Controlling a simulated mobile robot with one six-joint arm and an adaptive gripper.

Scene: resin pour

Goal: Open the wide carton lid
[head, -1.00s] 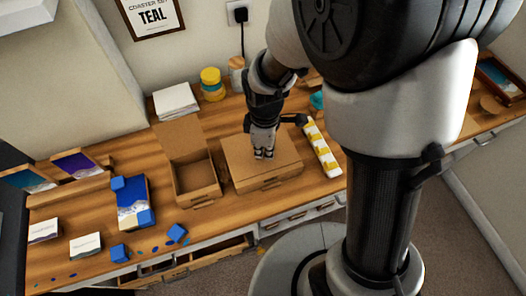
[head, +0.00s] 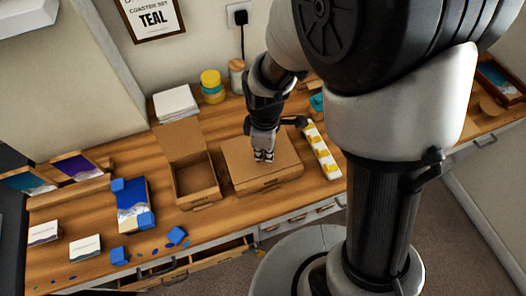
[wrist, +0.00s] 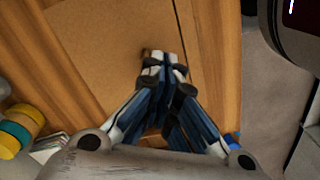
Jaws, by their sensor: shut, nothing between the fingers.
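The wide carton (head: 268,182) is a brown cardboard box on the wooden desk, with its lid (head: 240,156) lying closed on top. My gripper (head: 264,158) points down over the lid, with its fingers together and nothing between them. In the wrist view my gripper (wrist: 163,62) is over the brown lid (wrist: 110,35), close to a small dark mark. I cannot tell whether the fingertips touch the lid. A narrower carton (head: 196,186) stands to the left with its lid raised and its inside empty.
A white strip with yellow pieces (head: 321,152) lies right of the wide carton. A white stack (head: 176,103) and a yellow-and-teal jar (head: 212,87) stand behind. A drawer (head: 190,270) below is open.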

